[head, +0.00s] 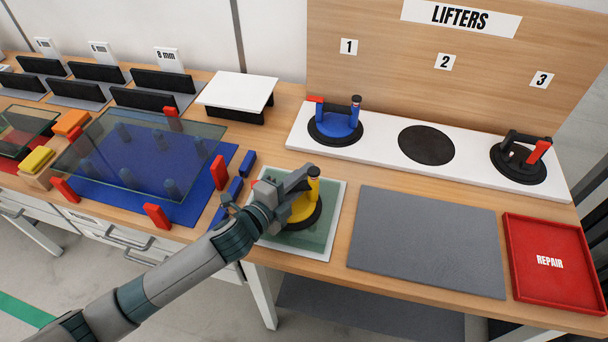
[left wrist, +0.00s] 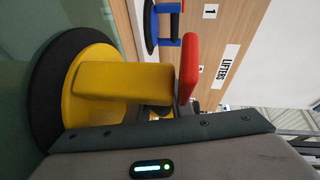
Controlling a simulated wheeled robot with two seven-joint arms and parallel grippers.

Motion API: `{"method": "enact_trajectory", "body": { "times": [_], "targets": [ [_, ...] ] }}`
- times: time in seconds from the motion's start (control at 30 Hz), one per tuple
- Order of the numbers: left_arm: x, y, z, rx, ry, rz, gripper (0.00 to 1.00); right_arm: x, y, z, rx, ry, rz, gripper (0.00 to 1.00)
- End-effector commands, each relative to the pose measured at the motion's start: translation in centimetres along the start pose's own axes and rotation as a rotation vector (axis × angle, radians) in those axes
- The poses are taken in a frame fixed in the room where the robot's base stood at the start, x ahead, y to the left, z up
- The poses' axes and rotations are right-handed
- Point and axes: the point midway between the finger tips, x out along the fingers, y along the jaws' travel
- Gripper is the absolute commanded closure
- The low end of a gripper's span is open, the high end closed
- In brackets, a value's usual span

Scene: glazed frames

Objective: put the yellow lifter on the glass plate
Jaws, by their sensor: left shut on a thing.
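The yellow lifter (head: 302,212), with a black round base, stands on a small green glassy square (head: 318,238) with a pale border. My left gripper (head: 284,192) is at the lifter's handle and shut on it, hiding part of the lifter. In the left wrist view the yellow body (left wrist: 92,85), its black rim and a red lever (left wrist: 188,65) fill the space before the gripper. I cannot tell whether the base touches the green square. A large clear glass plate (head: 150,140) lies over a blue mat (head: 207,202) at the left. My right gripper is not in view.
A white rack (head: 375,152) holds a blue lifter (head: 336,122), an empty black disc (head: 426,145) and a black-and-red lifter (head: 520,158). A grey mat (head: 428,240) is clear beside a red REPAIR tray (head: 552,280).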

Motion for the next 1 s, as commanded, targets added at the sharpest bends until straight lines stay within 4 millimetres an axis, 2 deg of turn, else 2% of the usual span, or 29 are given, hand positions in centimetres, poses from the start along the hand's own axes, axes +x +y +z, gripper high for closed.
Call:
{"method": "enact_trajectory", "body": {
  "times": [0.1, 0.13, 0.2, 0.67, 0.87, 1.0],
  "targets": [
    [0.1, -0.1, 0.0, 0.001, 0.002, -0.005, 1.0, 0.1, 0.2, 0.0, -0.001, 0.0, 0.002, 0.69],
    [0.0, 0.2, 0.0, 0.0, 0.0, 0.0, 0.73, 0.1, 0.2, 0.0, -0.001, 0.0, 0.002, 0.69],
    [0.0, 0.2, 0.0, 0.0, 0.0, 0.0, 0.61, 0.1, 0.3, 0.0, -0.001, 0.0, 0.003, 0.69],
    [-0.4, 0.1, 0.0, 0.0, 0.001, 0.0, 0.61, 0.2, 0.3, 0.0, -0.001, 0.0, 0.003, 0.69],
    [-2.5, 0.2, 0.0, 0.001, 0.0, 0.001, 0.61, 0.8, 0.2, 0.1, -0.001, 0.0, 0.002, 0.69],
    [-4.9, 0.3, 0.1, 0.001, 0.0, 0.001, 0.61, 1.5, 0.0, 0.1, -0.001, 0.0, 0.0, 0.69]
  ]
}}
